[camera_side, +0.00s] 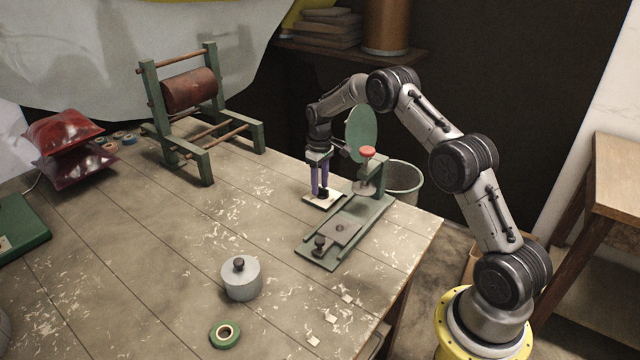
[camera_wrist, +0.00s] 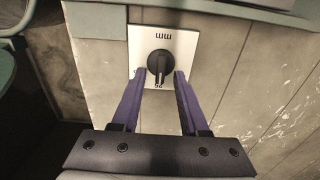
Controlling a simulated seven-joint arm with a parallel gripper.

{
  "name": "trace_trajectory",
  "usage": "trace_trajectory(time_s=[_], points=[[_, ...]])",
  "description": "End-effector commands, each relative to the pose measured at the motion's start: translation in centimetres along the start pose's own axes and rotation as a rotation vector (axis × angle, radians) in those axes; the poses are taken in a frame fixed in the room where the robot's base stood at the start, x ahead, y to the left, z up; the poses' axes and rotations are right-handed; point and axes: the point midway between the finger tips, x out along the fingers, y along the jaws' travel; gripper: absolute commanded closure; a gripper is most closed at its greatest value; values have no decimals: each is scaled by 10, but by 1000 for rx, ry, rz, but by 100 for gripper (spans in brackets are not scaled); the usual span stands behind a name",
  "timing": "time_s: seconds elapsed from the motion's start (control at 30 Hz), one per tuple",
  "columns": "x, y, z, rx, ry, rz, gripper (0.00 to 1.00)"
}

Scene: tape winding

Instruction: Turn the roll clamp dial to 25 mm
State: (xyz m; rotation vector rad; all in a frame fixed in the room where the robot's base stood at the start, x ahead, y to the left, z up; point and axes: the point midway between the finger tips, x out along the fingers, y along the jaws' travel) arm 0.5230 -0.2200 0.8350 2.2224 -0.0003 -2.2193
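The roll clamp dial is a black knob (camera_wrist: 160,63) on a white plate (camera_wrist: 185,42) marked "mm", upside down in the wrist view. The knob's raised bar points down towards my gripper, at a small number too small to read surely. The gripper (camera_side: 319,190) also shows in the side view.
A green stand with a red-topped knob (camera_side: 367,152) and a green base (camera_side: 318,256) stands just right of the plate. A grey lidded pot (camera_side: 241,281) and a green tape roll (camera_side: 224,335) sit nearer. A wooden-roller frame (camera_side: 205,135) stands left.

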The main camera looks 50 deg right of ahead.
Motion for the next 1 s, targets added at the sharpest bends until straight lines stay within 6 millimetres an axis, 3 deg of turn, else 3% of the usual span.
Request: trace_trajectory(time_s=[0.23,0.37,0.8,1.0], points=[[-1,0,0,0,-1,0,56],[-14,0,-1,0,2,1,56],[-103,0,-1,0,3,1,56],[-129,0,0,0,1,0,56]])
